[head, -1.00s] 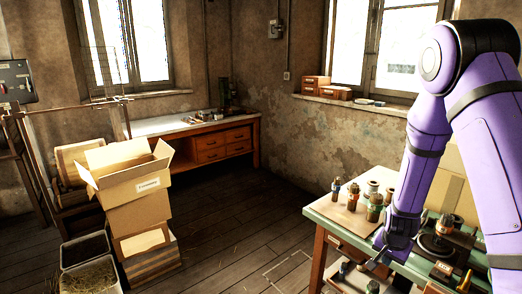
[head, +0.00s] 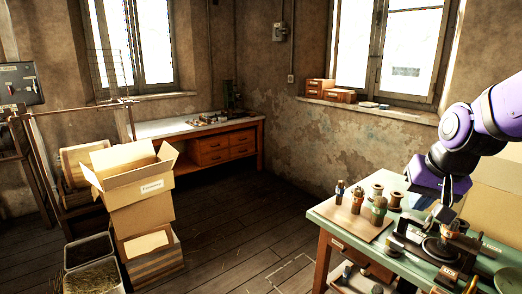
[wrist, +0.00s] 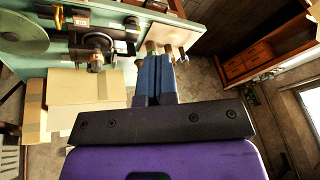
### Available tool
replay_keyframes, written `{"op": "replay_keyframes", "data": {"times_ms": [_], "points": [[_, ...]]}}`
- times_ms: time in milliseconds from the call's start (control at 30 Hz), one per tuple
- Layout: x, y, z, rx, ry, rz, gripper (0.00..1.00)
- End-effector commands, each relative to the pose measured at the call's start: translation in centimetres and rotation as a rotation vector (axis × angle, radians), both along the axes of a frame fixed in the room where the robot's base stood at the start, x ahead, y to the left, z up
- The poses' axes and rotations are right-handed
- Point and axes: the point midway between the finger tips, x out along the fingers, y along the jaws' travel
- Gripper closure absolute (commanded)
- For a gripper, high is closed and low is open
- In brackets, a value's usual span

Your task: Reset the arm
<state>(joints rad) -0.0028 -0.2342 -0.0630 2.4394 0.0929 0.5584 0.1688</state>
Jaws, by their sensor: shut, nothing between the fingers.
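My purple arm enters from the right in the head view, bent over the green-topped workbench (head: 322,211). My gripper (wrist: 158,60) is shut and empty in the wrist view, its two blue-grey fingers side by side. In the head view its fingers are small and hard to make out above the bench. A dark press with a round base (head: 438,250) stands on the bench below the arm; it also shows at the upper left of the wrist view (wrist: 97,42). Part of the press is hidden by clutter.
Several spools and small bottles stand on a wooden board (head: 345,218) on the bench. A large cardboard box (head: 490,205) is behind the arm. Stacked open cartons (head: 140,205) stand at left. A drawer bench (head: 225,150) is against the far wall. The floor between is clear.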

Motion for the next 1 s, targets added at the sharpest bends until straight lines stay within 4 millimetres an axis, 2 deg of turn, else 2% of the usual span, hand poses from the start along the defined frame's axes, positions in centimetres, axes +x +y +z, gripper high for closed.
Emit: {"op": "replay_keyframes", "data": {"times_ms": [100, 300, 533, 700, 1000], "points": [[-2.9, 0.5, 2.6, -0.022, -0.027, 0.057, 1.0], [-8.0, 1.1, 5.5, -0.07, -0.055, 0.148, 1.0], [-13.3, 1.4, 7.4, -0.13, -0.079, 0.229, 1.0], [-15.2, 1.5, 7.8, -0.156, -0.085, 0.257, 1.0], [-15.6, 1.5, 7.9, -0.161, -0.084, 0.264, 1.0]]}}
